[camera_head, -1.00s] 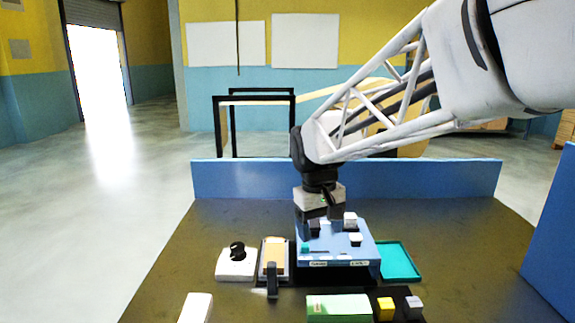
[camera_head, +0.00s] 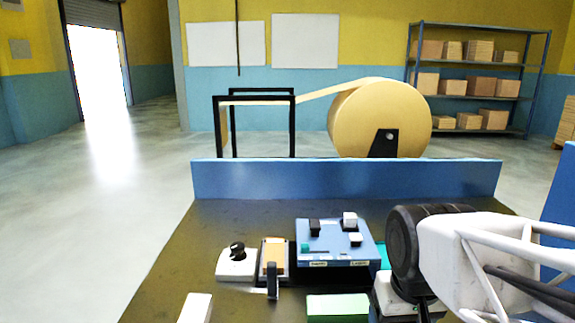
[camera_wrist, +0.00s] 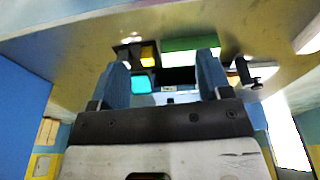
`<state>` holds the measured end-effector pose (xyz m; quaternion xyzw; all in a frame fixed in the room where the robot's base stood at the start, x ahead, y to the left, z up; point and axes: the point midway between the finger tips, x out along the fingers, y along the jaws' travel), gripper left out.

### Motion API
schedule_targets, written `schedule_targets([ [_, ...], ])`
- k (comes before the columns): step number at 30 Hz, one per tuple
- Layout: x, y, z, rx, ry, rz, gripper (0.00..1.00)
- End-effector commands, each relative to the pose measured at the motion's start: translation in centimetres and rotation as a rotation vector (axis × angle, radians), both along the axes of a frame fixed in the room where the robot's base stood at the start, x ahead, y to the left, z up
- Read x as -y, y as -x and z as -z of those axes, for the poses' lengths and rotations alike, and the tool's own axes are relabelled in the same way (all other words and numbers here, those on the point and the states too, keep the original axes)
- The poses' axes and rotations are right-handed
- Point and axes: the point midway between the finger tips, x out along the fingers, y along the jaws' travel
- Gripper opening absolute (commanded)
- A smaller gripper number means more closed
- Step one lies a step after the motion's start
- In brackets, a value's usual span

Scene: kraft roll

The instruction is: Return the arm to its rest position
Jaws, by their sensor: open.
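My arm is folded into the lower right of the head view, with its wrist low over the table's right side. My gripper shows in the wrist view (camera_wrist: 163,72) with its two blue-grey fingers wide apart and nothing held between them. In the head view its fingertips are cut off by the bottom edge. The blue box (camera_head: 345,250) stands left of my wrist, apart from it, with a black block (camera_head: 314,227), two white blocks (camera_head: 349,220) and a small teal piece (camera_head: 304,247) on top. My arm hides most of the teal tray (camera_head: 383,256).
Left of the box are a white base with a black knob (camera_head: 237,259) and a tan pad unit with a black lever (camera_head: 272,281). A blue wall (camera_head: 345,178) edges the table; the kraft roll (camera_head: 365,117) stands beyond.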

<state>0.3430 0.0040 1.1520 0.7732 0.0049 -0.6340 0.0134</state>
Motion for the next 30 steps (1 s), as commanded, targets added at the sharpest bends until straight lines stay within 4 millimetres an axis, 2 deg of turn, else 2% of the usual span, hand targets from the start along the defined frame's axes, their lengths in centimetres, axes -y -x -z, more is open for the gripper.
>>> schedule_targets([
  [3,0.5,1.7,0.7,0.02,-0.005,0.026,0.71],
  [9,0.8,2.7,1.3,0.034,-0.009,0.045,0.71],
  [30,0.8,2.8,1.3,0.035,-0.009,0.045,0.71],
])
